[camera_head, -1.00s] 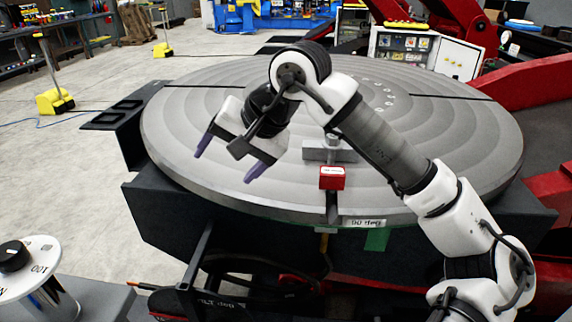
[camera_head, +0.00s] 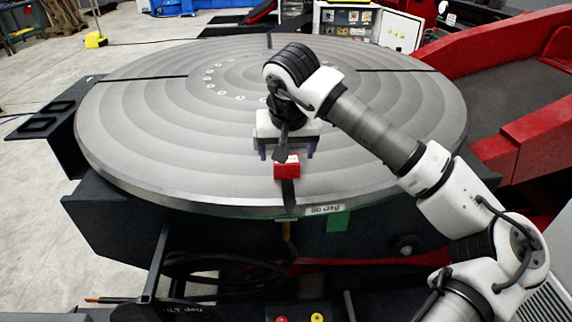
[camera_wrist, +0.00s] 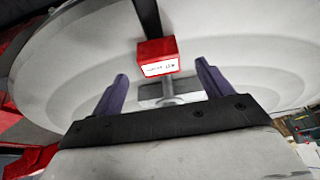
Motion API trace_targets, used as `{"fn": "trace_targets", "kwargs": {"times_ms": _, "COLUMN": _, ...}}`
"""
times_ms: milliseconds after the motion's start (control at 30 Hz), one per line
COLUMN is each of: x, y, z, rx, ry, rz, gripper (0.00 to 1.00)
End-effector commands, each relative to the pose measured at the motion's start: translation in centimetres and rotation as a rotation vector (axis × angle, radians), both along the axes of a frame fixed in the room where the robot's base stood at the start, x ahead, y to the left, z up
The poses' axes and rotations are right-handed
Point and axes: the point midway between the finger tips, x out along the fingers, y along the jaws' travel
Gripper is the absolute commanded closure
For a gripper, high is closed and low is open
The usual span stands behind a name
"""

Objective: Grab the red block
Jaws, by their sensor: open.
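The red block (camera_head: 287,167) sits near the front edge of the round grey turntable (camera_head: 140,130), by a dark slot. In the wrist view the red block (camera_wrist: 157,56) shows a white label and lies ahead of the fingertips, between their lines. My gripper (camera_head: 287,155) is over the turntable just behind the block, with its purple fingers apart. In the wrist view the fingers of my gripper (camera_wrist: 161,78) are open with nothing held between them. A grey metal piece with a post (camera_wrist: 170,92) shows between the fingers. I cannot tell the exact height gap to the block.
A red beam structure (camera_head: 530,60) stands at the right. A dark bracket (camera_head: 50,120) sticks out at the turntable's left. The left and back of the turntable top are clear.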

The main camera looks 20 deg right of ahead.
Motion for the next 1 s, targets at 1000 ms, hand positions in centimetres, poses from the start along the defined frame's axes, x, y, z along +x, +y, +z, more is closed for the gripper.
{"fn": "trace_targets", "kwargs": {"times_ms": 1000, "x": 2.4, "y": -0.8, "z": -4.9, "rx": 0.002, "ry": -0.001, "rz": 0.001, "gripper": 0.57}}
